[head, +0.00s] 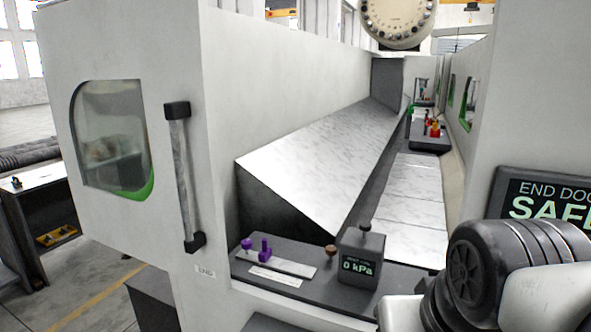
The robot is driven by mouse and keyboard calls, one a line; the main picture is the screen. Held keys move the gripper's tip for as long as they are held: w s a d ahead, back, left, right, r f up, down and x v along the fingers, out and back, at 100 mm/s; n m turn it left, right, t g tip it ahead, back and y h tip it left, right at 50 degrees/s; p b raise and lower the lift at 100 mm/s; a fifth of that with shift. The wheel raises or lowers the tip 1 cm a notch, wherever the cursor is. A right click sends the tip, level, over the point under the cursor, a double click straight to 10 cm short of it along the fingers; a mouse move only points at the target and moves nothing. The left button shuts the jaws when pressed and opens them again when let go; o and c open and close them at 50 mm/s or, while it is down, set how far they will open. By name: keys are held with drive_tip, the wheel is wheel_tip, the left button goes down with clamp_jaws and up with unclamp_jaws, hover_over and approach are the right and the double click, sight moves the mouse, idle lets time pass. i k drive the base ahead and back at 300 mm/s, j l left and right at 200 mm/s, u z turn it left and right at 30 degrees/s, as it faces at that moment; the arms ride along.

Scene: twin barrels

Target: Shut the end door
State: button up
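The end door appears to be the large white panel (120,45) on the left, though I cannot be sure from this view. It has a rounded window (110,135) with a green lower edge. A vertical bar handle (183,175) with black end mounts stands near the panel's right, nearer edge. To its right the machine's end is uncovered, and its inside shows. My gripper is out of view; only part of my arm shows at the lower right, well right of the handle.
A dark ledge (320,287) carries purple knobs (257,248) and a gauge box (361,262) reading 0 kPa. A display (545,200) at right partly reads "END DOO" and "SAF". A dark table (35,225) stands at left. Floor shows between table and machine.

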sight(160, 205)
drive_tip(key=k+j, duration=0.1)
drive_tip(key=j, duration=0.25)
drive_tip(key=k+j, duration=0.1)
drive_tip(key=j, duration=1.4)
drive_tip(key=i+j, duration=0.1)
drive_tip(key=j, duration=0.35)
drive_tip(key=i+j, duration=0.1)
drive_tip(key=j, duration=0.35)
drive_tip(key=i+j, duration=0.1)
drive_tip(key=j, duration=0.35)
drive_tip(key=i+j+z, duration=0.1)
drive_tip(key=j, duration=0.35)
drive_tip(key=i+j, duration=0.1)
drive_tip(key=j, duration=0.35)
drive_tip(key=i+j, duration=0.1)
drive_tip(key=j, duration=0.3)
drive_tip(key=i+j, duration=0.15)
drive_tip(key=j, duration=0.2)
drive_tip(key=i+j, duration=0.1)
drive_tip(key=j, duration=0.3)
drive_tip(key=i+j, duration=0.2)
drive_tip(key=j, duration=0.15)
drive_tip(key=i+j, duration=0.2)
drive_tip(key=j, duration=0.15)
drive_tip(key=i+j+z, duration=0.1)
drive_tip(key=j, duration=0.25)
drive_tip(key=i+j, duration=0.75)
